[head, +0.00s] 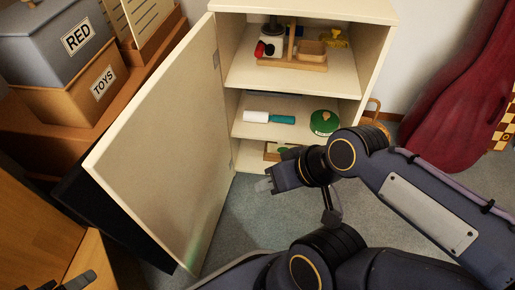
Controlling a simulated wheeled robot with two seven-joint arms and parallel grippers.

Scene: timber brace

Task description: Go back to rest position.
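My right gripper (267,181) is in front of the cabinet's lowest shelf, near the inner edge of the open door (165,150). Its fingertips point left, and nothing shows between them. They are too small and dark to tell whether they are open or shut. My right arm comes in from the right and hides part of the cabinet's lower right.
The upper shelf (250,80) holds a wooden rack and small items. The middle shelf holds a white and teal cylinder (269,117) and a green round thing (324,122). Boxes marked RED (60,40) and TOYS (75,92) stand left; a dark red case (455,95) stands right.

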